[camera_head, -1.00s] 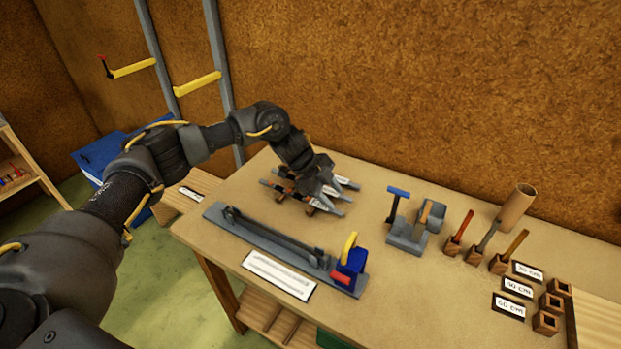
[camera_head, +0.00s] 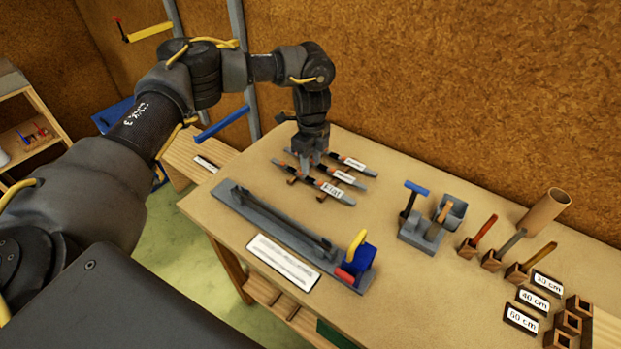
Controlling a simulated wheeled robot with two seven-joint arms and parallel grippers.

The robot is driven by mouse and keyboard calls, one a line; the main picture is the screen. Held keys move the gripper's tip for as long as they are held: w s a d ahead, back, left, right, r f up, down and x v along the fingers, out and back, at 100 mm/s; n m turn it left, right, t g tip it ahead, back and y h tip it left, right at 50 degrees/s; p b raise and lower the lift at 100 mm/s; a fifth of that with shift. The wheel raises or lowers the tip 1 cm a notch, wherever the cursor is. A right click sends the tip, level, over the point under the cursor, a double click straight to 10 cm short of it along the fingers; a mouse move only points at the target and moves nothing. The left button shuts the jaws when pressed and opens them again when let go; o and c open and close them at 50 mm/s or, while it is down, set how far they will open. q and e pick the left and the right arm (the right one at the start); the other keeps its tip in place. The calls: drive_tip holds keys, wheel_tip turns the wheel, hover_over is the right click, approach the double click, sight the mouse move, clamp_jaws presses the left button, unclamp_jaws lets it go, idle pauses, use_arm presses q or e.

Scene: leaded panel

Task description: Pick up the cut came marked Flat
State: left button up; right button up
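The came marked Flat (camera_head: 333,190) is a grey bar with a white label. It lies at the front of three similar labelled bars on the workbench. The middle came (camera_head: 343,177) and the back came (camera_head: 355,164) lie behind it, their labels too small to read surely. My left gripper (camera_head: 307,168) points down over the left part of the bars, close to the Flat one. It hides part of them, and I cannot tell whether it touches any or how wide its fingers are. My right gripper is not in view.
A long grey fixture (camera_head: 275,226) with a blue and yellow clamp (camera_head: 357,263) lies in front of the bars. A tool holder (camera_head: 420,234), wooden tool blocks (camera_head: 490,258) and length-marked cards (camera_head: 533,299) stand to the right. The bench between is clear.

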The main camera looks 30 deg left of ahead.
sight(310, 179)
use_arm(q)
drive_tip(key=shift+f, duration=0.1)
drive_tip(key=shift+s+f+p, duration=0.2)
drive_tip(key=shift+f+p, duration=0.05)
drive_tip(key=shift+p, duration=0.1)
wheel_tip(310, 179, down, 4)
drive_tip(key=shift+r+p, duration=0.1)
drive_tip(key=shift+p, duration=0.7)
drive_tip(key=shift+f, duration=0.45)
clamp_jaws()
